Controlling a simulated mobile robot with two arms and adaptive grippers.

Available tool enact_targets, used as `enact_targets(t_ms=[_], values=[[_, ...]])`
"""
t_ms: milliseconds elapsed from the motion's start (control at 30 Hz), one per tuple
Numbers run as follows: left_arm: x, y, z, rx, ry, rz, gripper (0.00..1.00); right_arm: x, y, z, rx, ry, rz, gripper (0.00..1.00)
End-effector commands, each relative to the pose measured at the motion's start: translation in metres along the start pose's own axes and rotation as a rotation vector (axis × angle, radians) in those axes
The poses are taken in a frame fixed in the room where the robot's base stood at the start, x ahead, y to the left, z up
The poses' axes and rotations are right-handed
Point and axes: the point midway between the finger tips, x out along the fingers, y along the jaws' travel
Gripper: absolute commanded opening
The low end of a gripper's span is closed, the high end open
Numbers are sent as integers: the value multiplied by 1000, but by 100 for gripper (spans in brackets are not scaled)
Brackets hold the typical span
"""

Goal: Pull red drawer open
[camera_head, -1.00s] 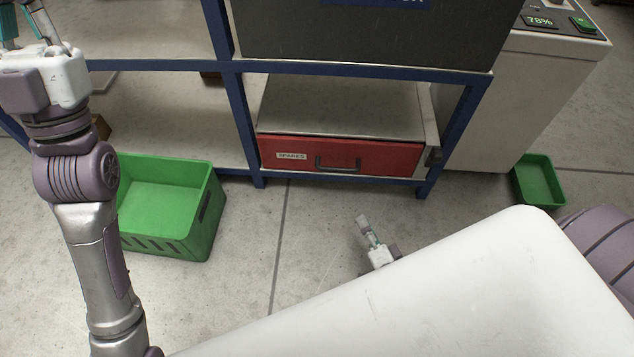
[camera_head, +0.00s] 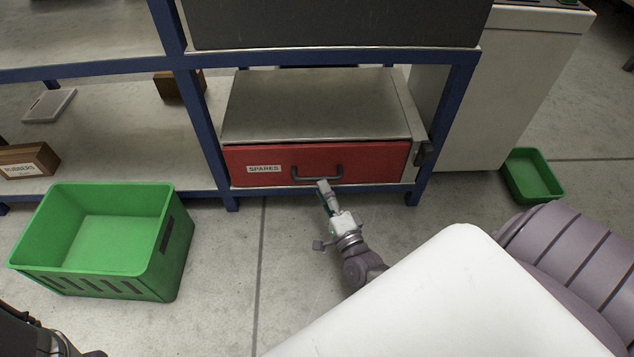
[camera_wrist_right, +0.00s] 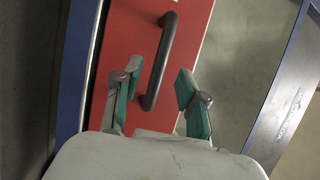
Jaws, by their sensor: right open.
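The red drawer (camera_head: 376,160), with a label reading SPARES, is shut in a grey cabinet on the lower shelf. Its dark bar handle (camera_head: 318,173) is on the drawer front. My right gripper (camera_head: 324,187) is open just in front of the handle in the head view. In the right wrist view, the handle (camera_wrist_right: 160,62) stands between the two teal-padded fingers of my right gripper (camera_wrist_right: 158,100), against the red front (camera_wrist_right: 130,40). My left gripper is not in view; only a dark piece of my body shows at bottom left.
A green crate (camera_head: 168,262) stands on the floor at left, and a smaller green bin (camera_head: 532,176) at right. Blue shelf posts (camera_head: 446,122) flank the cabinet. A white machine (camera_head: 513,100) stands on the right. The floor before the drawer is clear.

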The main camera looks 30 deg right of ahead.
Motion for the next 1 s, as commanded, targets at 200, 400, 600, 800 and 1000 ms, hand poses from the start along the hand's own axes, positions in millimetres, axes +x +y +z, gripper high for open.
enact_targets(t_ms=[200,400,600,800,1000], values=[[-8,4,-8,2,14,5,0,34,2,0,0,1,-2,41],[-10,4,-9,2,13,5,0,44,0,0,1,1,0,41],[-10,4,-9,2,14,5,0,45,0,0,1,0,1,41],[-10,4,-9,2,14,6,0,45,0,0,1,0,1,16],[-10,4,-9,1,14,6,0,44,0,0,0,0,1,0]])
